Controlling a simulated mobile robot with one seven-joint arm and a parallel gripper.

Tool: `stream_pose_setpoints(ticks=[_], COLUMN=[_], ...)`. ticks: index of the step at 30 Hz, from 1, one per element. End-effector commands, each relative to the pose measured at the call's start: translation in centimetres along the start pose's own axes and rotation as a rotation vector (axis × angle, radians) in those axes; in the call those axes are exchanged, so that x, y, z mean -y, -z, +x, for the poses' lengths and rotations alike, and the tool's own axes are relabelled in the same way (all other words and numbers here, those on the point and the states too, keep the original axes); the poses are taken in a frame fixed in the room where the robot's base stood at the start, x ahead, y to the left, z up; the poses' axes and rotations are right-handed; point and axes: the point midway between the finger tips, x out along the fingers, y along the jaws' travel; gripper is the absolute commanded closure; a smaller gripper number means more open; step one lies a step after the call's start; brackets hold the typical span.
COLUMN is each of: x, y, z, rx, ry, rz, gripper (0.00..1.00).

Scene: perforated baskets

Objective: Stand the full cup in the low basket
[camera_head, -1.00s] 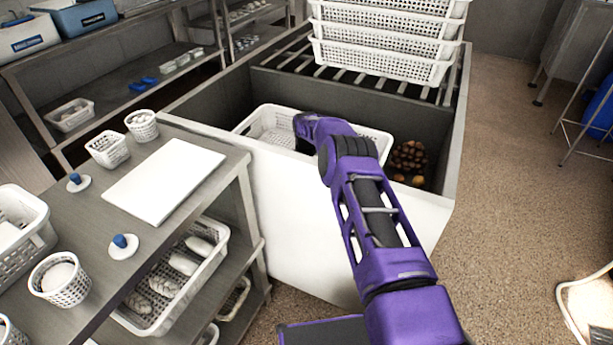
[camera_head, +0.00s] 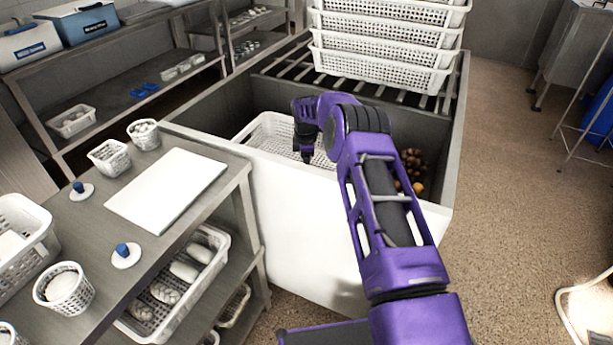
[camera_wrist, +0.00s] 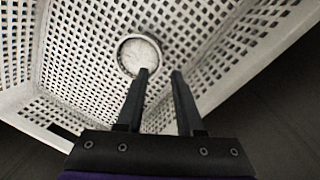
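The low basket (camera_head: 262,132) is white and perforated and sits inside the large grey-walled bin. In the wrist view its perforated floor and walls (camera_wrist: 85,62) fill much of the picture. A round cup (camera_wrist: 138,56) with a pale, speckled top shows against the basket's perforated floor; it is hidden in the head view. My gripper (camera_wrist: 161,72) is open, its two dark fingers apart with nothing clearly between them. The left fingertip overlaps the cup's lower right edge in the picture; I cannot tell whether they touch. In the head view my gripper (camera_head: 307,158) points down over the basket.
Perforated cups stand on the left table: one with pale contents (camera_head: 143,133), another (camera_head: 109,157), and one near the front (camera_head: 64,288). A white board (camera_head: 168,188) lies there. Brown round items (camera_head: 412,160) lie right of my arm.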

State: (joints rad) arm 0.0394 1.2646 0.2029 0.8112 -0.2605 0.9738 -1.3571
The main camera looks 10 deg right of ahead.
Motion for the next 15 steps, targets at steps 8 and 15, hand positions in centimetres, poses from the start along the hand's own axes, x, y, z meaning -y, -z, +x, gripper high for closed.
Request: stream_pose_setpoints(ticks=[8, 15], x=[0.0, 0.1], y=[0.0, 0.0], z=[-3.4, -3.6], rx=[0.000, 0.000], ry=[0.001, 0.002], rz=[0.000, 0.000], gripper=[0.64, 0.64])
